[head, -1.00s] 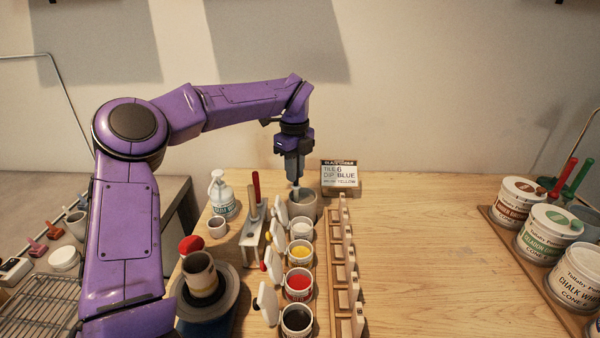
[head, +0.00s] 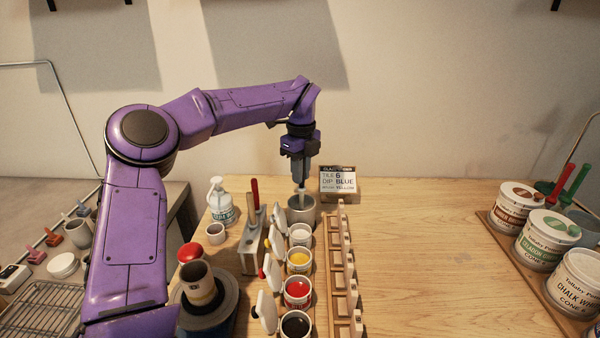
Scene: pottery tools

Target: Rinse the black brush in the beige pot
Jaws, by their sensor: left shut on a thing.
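My left gripper (head: 301,172) points straight down above the beige-grey pot (head: 301,214) at the back of the wooden table. It is shut on a slim upright brush (head: 302,189), of which only a pale lower part shows below the fingers. Its black colour cannot be made out; the handle is hidden by the gripper. The brush's lower end is at the pot's mouth, and I cannot tell how far inside it is. My right gripper is not in view.
A row of open glaze jars (head: 298,260) runs forward from the pot, with a wooden tile rack (head: 335,270) to its right. A tool stand (head: 251,240), pump bottle (head: 221,203) and turntable (head: 228,305) are left. A sign box (head: 340,183) stands behind right. The table's middle right is clear.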

